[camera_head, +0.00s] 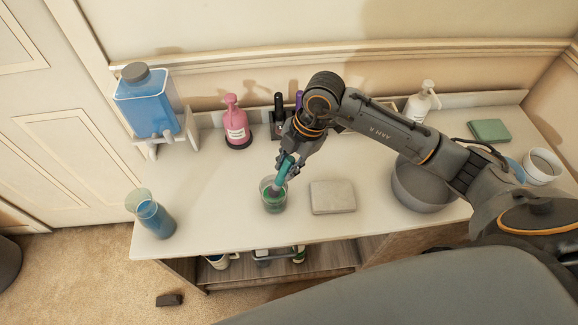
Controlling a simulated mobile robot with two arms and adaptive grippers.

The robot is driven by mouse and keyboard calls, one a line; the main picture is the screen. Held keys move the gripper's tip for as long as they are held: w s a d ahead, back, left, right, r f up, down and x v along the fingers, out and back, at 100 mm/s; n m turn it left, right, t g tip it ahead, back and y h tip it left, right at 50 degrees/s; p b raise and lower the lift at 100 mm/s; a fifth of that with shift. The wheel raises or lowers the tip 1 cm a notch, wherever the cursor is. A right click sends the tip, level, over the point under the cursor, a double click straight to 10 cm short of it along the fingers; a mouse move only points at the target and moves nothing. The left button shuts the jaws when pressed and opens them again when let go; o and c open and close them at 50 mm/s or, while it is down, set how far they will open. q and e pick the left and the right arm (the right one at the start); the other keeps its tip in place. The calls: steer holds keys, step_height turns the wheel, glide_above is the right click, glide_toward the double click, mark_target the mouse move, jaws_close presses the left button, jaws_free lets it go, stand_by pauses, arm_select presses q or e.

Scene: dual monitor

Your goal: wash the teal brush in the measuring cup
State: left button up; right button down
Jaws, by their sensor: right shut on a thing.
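My right gripper (287,163) is shut on the teal brush (281,177) and holds it tilted over the counter. The brush's lower end is down inside a clear measuring cup (265,201). The cup stands near the front edge of the counter and shows a greenish bottom. Whether the brush touches the cup's wall or floor I cannot tell. My left gripper is not in view.
Blue-filled glasses (154,216) stand at the counter's left corner. A blue dispenser (150,104) and a pink pump bottle (236,125) are behind. A grey block (333,197) and a grey bowl (415,187) sit to the cup's right.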

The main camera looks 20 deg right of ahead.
steer(key=shift+w, duration=0.2)
steer(key=shift+s+a, duration=0.5)
steer(key=shift+s, duration=0.05)
steer(key=shift+w+d, duration=0.15)
steer(key=shift+d, duration=0.25)
steer(key=shift+r+p, duration=4)
steer(key=shift+r, duration=0.7)
step_height(320, 180, up, 3)
steer(key=shift+f+p, duration=0.1)
steer(key=shift+p, duration=1.15)
